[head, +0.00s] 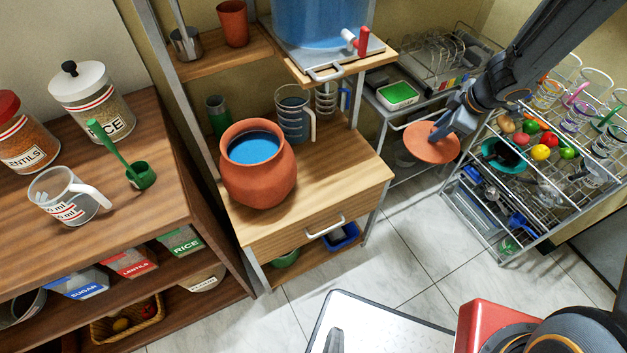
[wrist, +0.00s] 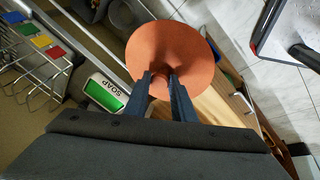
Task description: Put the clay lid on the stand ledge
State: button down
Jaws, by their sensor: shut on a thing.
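The clay lid (head: 432,143) is a flat orange-brown disc. My gripper (head: 452,121) is shut on it and holds it in the air, to the right of the stand. In the wrist view the fingers (wrist: 161,82) pinch the lid (wrist: 175,50) near its centre; the grasped part is mostly hidden. The wooden stand has a lower surface (head: 335,165) with a drawer, and an upper ledge (head: 376,62) beside the blue water container. The open clay pot (head: 258,165) with blue water stands on the lower surface.
A measuring jug (head: 293,113) stands behind the pot. The lower stand surface is clear at front right. A wire rack (head: 530,165) with vegetables and glasses is at the right. A soap box (head: 398,94) lies behind the lid. A red tap (head: 362,42) overhangs the ledge.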

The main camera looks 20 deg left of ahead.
aim_at(415, 139)
jog(key=a+f+n, duration=0.1)
jog(key=s+a+n+b, duration=0.1)
jog(key=a, duration=0.1)
jog(key=a+f+n+g+y, duration=0.1)
jog(key=n, duration=0.1)
jog(key=shift+s+a+f, duration=0.2)
jog(key=shift+s+f, duration=0.1)
jog(key=shift+s, duration=0.05)
jog(key=s+a+b, duration=0.1)
jog(key=s+a, duration=0.3)
jog(key=a, duration=0.5)
jog(key=s+a+b, duration=0.1)
jog(key=s+a, duration=0.4)
jog(key=a, duration=0.3)
jog(key=f+b, duration=0.1)
jog(key=f, duration=0.1)
jog(key=f+b, duration=0.4)
jog(key=shift+w+d+f, duration=0.25)
jog(key=shift+w+f, duration=0.1)
jog(key=shift+s+a+f, duration=0.15)
jog(key=shift+f+b, duration=0.1)
jog(key=shift+b, duration=0.25)
jog(key=c, duration=1.5)
grip_release()
